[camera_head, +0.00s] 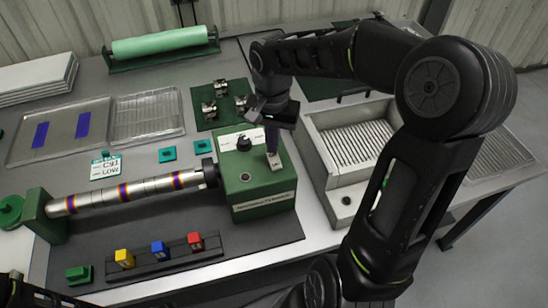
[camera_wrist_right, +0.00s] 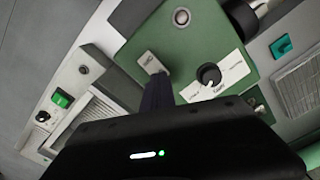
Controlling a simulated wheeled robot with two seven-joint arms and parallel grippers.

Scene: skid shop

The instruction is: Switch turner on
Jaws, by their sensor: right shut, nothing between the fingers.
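The turner is a green box (camera_head: 255,188) with a striped metal bar (camera_head: 130,190) reaching left to a green end support. Its top carries a black dial knob (camera_head: 243,143) on a white plate and a small pale switch plate (camera_head: 273,160). My right gripper (camera_head: 271,146) points down with its fingers shut and empty, right at the switch plate. In the right wrist view the switch plate (camera_wrist_right: 150,61) lies just beyond the fingertips (camera_wrist_right: 156,82); the fingers hide part of it, so I cannot tell its position or whether they touch. The dial knob (camera_wrist_right: 209,74) is beside it.
Yellow, blue and red blocks (camera_head: 158,249) sit in a dark rack in front of the bar. A pale machine with a slotted bed (camera_head: 350,145) stands close on the right. Trays (camera_head: 145,117) and a green roll (camera_head: 160,43) lie behind.

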